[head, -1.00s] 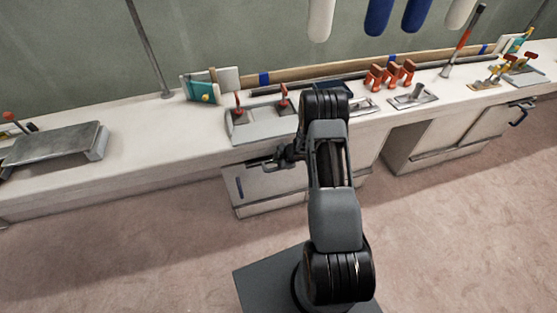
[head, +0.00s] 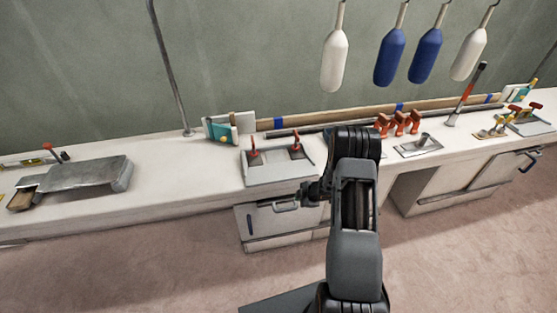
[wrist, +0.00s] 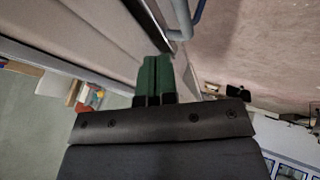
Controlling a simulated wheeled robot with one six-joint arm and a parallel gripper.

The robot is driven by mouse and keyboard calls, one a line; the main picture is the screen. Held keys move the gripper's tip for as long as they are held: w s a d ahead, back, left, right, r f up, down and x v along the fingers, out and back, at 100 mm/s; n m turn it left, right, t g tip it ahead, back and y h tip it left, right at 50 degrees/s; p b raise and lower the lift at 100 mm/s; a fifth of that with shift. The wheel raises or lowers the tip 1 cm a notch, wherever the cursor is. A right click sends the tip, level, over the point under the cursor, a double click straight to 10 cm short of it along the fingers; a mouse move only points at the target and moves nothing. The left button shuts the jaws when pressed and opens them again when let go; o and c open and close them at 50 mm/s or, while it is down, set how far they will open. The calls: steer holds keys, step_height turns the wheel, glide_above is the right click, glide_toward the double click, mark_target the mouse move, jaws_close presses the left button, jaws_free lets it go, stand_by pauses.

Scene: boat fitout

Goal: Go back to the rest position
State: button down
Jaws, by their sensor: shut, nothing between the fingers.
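My gripper (head: 312,193) is at the left of my folded arm in the head view, in front of the bench's cabinet face and near a drawer handle (head: 286,207). The arm hides part of it there. In the wrist view its green fingers (wrist: 155,78) are together, with nothing between them. I cannot tell in the head view how far the gripper is from the cabinet.
The long white bench (head: 215,170) runs across the view. It carries a panel with two red levers (head: 278,168), a grey metal box (head: 92,178) and red clamps (head: 398,123). White and blue fenders (head: 391,57) hang above. Pink floor (head: 160,270) is clear in front.

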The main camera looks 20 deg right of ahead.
steer(key=s+d+f+m+g+h, duration=0.1)
steer(key=s+d+m+g+h, duration=0.1)
steer(key=s+d+m+h, duration=0.25)
steer(key=s+d+r+m+g+h, duration=0.2)
steer(key=s+r+m+h, duration=0.15)
steer(key=r+m, duration=0.4)
steer(key=s+a+r+m+y, duration=0.1)
steer(key=s+a+r, duration=0.4)
steer(key=r, duration=0.3)
steer(key=s+a+r+m+t+y, duration=0.1)
steer(key=s+a+r, duration=0.4)
steer(key=a+r, duration=0.2)
steer(key=s+a+r+m+y, duration=0.1)
steer(key=s+a+r, duration=0.3)
steer(key=r, duration=0.7)
steer(key=shift+s+a+r+m+t+y, duration=0.15)
steer(key=shift+s+a+m+t+y, duration=0.2)
steer(key=shift+a, duration=0.6)
